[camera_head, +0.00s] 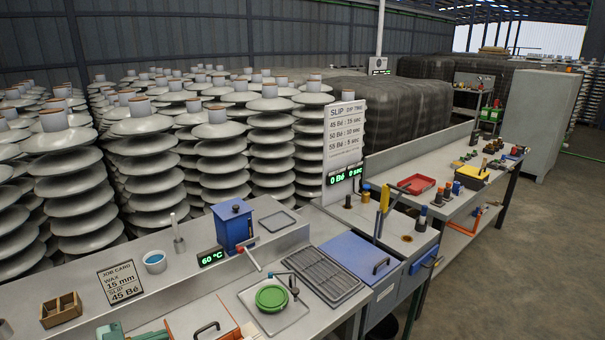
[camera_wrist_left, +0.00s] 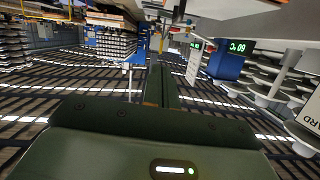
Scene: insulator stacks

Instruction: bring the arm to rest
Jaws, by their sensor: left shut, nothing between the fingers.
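My left gripper (camera_wrist_left: 160,85) shows in the left wrist view, with its dark green body across the bottom of the picture. Its fingers are shut together and hold nothing. The wrist picture is upside down, with the roof at the bottom. The bench's blue pot (camera_wrist_left: 226,65) and lit display (camera_wrist_left: 240,46) show beyond the gripper to the upper right. No part of the job card touches the fingers. In the head view a green shape (camera_head: 110,331) is cut off by the lower left edge; I cannot tell whether it is my gripper. My right gripper is in neither view.
The near bench carries a blue pot (camera_head: 234,226), a job card (camera_head: 121,282), a wooden box (camera_head: 61,310), a green dish (camera_head: 271,298) and a dark grating (camera_head: 324,275). Insulator stacks (camera_head: 150,173) stand close behind. Open floor (camera_head: 530,245) lies to the right.

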